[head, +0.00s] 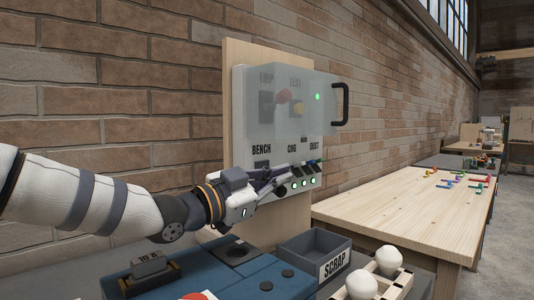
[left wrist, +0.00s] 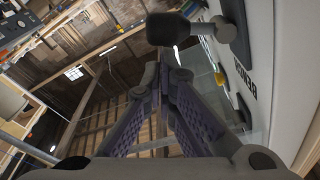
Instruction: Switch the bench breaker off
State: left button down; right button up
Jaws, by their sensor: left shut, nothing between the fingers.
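The panel (head: 243,150) stands on a wooden board against the brick wall. Its lower row is labelled BENCH, CHG and DUST. The bench breaker (head: 261,164) is a dark switch under the BENCH label, partly hidden by my left gripper; its position is unclear. My left gripper (head: 279,183) is shut and empty, its fingertips close in front of the lower row; contact cannot be told. In the left wrist view, the closed fingers (left wrist: 168,88) point along the panel face at right, with a dark lever-like shape (left wrist: 180,30) beyond them. My right gripper is not in view.
A clear cover with a black handle (head: 340,104) covers the panel's upper switches. Green lamps (head: 295,186) glow along its lower edge. Below are a grey SCRAP bin (head: 316,248), white bulbs (head: 388,259) in a wooden rack and a blue case (head: 230,279). A wooden table (head: 400,207) extends right.

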pick_arm(q)
jog(key=shift+f, duration=0.1)
dwell(0.3)
jog(key=r+v, duration=0.1)
jog(key=v, duration=0.6)
jog(key=shift+s+a+f, duration=0.15)
jog(key=shift+a+f, duration=0.05)
jog(key=shift+f, duration=0.3)
